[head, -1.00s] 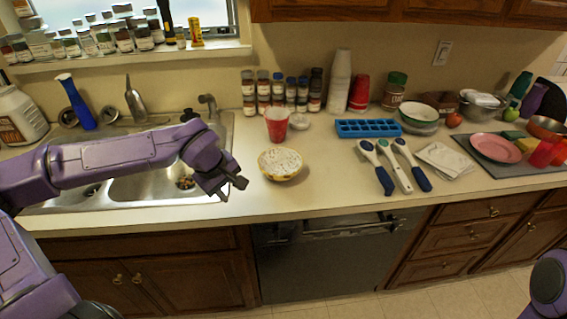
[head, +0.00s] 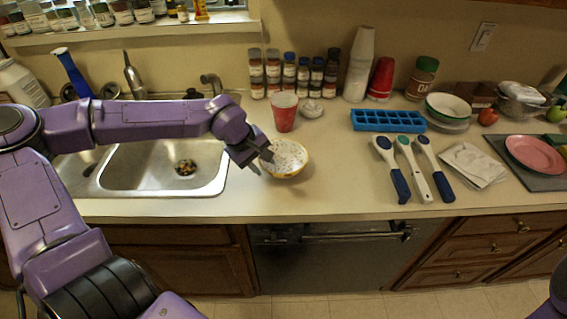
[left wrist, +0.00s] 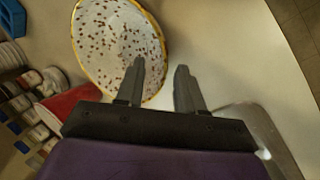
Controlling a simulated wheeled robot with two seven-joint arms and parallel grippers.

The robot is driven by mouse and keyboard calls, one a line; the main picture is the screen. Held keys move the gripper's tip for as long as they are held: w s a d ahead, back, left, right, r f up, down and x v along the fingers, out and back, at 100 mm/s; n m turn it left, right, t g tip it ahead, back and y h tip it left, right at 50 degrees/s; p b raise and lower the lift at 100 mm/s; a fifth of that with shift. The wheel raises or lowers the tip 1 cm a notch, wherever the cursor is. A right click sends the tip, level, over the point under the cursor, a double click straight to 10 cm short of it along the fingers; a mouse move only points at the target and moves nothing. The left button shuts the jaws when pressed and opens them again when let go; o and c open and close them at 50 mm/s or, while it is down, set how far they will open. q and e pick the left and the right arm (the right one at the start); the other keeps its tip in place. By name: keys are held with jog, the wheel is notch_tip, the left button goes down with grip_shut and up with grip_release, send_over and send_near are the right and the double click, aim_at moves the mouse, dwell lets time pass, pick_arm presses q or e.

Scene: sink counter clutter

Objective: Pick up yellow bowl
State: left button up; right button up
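The yellow bowl (head: 288,158) stands on the counter right of the sink, its speckled white inside facing up. In the left wrist view the bowl (left wrist: 112,42) shows its yellow rim. My left gripper (head: 264,162) is at the bowl's left edge in the head view, open and holding nothing. In the left wrist view the left gripper (left wrist: 160,68) has one finger over the bowl's inside and the other outside the rim, over bare counter. I cannot tell whether a finger touches the bowl. My right gripper is not in view.
A red cup (head: 284,112) stands just behind the bowl, with spice jars (head: 302,75) behind it. The sink (head: 165,165) lies to the left. A blue ice tray (head: 388,121) and several utensils (head: 412,167) lie to the right. The counter right of the bowl is clear.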

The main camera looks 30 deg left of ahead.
aim_at(283, 163)
pick_arm(q)
jog(key=shift+x, duration=1.45)
jog(key=shift+a, duration=0.15)
grip_shut()
